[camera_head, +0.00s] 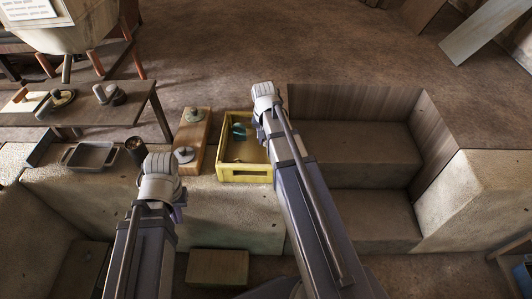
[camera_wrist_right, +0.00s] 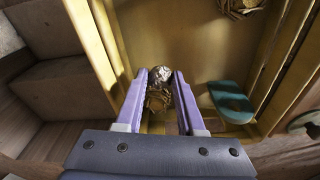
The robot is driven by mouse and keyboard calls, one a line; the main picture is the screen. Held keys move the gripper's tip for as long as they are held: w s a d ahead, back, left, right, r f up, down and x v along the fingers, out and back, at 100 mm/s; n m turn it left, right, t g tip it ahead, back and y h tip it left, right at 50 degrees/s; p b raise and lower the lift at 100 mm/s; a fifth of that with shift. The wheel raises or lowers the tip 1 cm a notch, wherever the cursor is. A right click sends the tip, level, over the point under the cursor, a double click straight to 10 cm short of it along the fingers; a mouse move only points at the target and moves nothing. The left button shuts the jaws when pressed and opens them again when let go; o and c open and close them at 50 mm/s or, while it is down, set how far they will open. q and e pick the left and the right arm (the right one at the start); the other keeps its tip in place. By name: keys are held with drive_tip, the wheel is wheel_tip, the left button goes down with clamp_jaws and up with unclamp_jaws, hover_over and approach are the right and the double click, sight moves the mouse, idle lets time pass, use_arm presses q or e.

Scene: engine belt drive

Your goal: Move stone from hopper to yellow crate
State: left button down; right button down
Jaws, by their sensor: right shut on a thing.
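The yellow crate (camera_head: 245,174) stands on the stone ledge in the head view. My right gripper (camera_wrist_right: 160,88) is over the crate in the right wrist view, its purple fingers shut on a rough grey-brown lump that looks like the stone (camera_wrist_right: 161,76). The crate's inside wall and floor (camera_wrist_right: 190,40) show around the fingers. I cannot tell whether the lump touches the floor. In the head view my right arm hides the gripper tips. My left gripper (camera_head: 179,213) is mostly hidden behind its wrist, left of the crate. A large pale tub on legs (camera_head: 65,35), perhaps the hopper, stands at the top left.
A teal piece (camera_wrist_right: 231,101) and a brown tangled piece (camera_wrist_right: 238,6) lie inside the crate. A wooden board with round fittings (camera_head: 192,140) stands left of the crate. A dark cup (camera_head: 136,150) and a metal tray (camera_head: 90,155) are further left. Stone steps (camera_head: 350,150) lie to the right.

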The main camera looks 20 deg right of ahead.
wheel_tip(320, 180, down, 4)
drive_tip(key=b, duration=0.3)
drive_tip(key=shift+r, duration=0.1)
drive_tip(key=shift+b, duration=0.4)
drive_tip(key=c, duration=0.5)
unclamp_jaws()
wheel_tip(320, 180, up, 12)
drive_tip(key=s+p, duration=0.1)
drive_tip(key=p, duration=1.1)
drive_tip(key=s+a+n, duration=0.3)
drive_tip(key=s+a, duration=0.2)
drive_tip(key=a, duration=0.2)
drive_tip(key=s+a+n+g, duration=0.1)
drive_tip(key=s+a+n, duration=0.3)
drive_tip(key=a, duration=0.4)
drive_tip(key=s+a+n, duration=0.4)
drive_tip(key=s+a, duration=0.2)
drive_tip(key=a, duration=0.2)
drive_tip(key=shift+s+a, duration=0.15)
drive_tip(key=shift+s, duration=0.05)
